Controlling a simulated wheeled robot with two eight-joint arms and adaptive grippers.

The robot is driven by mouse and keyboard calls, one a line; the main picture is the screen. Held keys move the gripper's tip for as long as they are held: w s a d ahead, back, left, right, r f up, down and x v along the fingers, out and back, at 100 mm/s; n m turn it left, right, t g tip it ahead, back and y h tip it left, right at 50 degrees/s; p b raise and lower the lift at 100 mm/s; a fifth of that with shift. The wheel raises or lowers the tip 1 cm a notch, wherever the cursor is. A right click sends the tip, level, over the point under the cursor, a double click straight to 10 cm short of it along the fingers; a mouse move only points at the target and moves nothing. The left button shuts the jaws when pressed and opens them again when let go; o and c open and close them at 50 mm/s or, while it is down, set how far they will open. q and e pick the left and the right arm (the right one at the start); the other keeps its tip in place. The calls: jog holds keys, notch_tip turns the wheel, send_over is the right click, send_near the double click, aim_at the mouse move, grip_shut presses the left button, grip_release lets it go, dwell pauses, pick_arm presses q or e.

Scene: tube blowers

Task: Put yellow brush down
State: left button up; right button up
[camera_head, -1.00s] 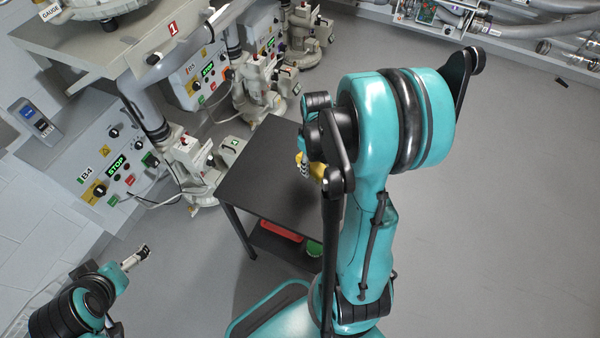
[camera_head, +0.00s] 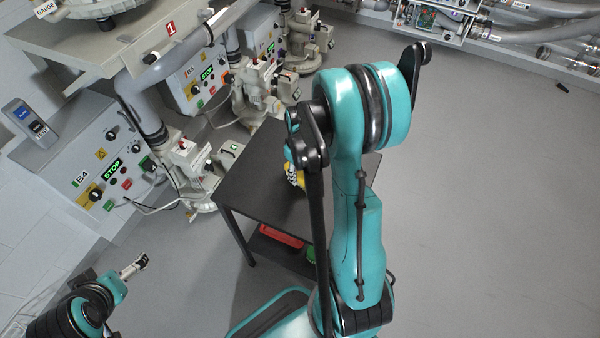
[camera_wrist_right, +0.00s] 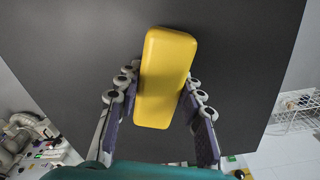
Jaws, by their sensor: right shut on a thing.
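The yellow brush (camera_wrist_right: 166,77) shows in the right wrist view as a yellow block between the two fingers of my right gripper (camera_wrist_right: 160,92). The right gripper is shut on it. In the head view a small piece of the brush (camera_head: 299,180) shows beside my right wrist, over the dark table (camera_head: 250,185). My right arm hides most of the gripper there. I cannot tell whether the brush touches the tabletop. My left gripper (camera_head: 140,264) is at the lower left, away from the table, too small to tell whether open or shut.
A red tray (camera_head: 279,236) and a green item (camera_head: 312,254) sit on the shelf under the table. Control boxes with white pumps (camera_head: 190,160) stand close at the table's left. The tabletop's visible left part is bare.

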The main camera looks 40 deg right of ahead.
jog(key=o, duration=1.3)
jog(key=shift+f, duration=0.1)
jog(key=shift+r, duration=0.2)
notch_tip(320, 180, up, 11)
jog(key=p, duration=0.4)
jog(key=s+a+r+t, duration=0.3)
jog(key=a+r, duration=0.3)
jog(key=a, duration=0.2)
jog(key=s+a+r+m+t, duration=0.1)
jog(key=s+a+r+t, duration=0.2)
jog(key=a, duration=0.6)
notch_tip(320, 180, up, 3)
jog(key=shift+f+t+p, duration=0.15)
jog(key=shift+t+p, duration=0.15)
jog(key=shift+t, duration=0.3)
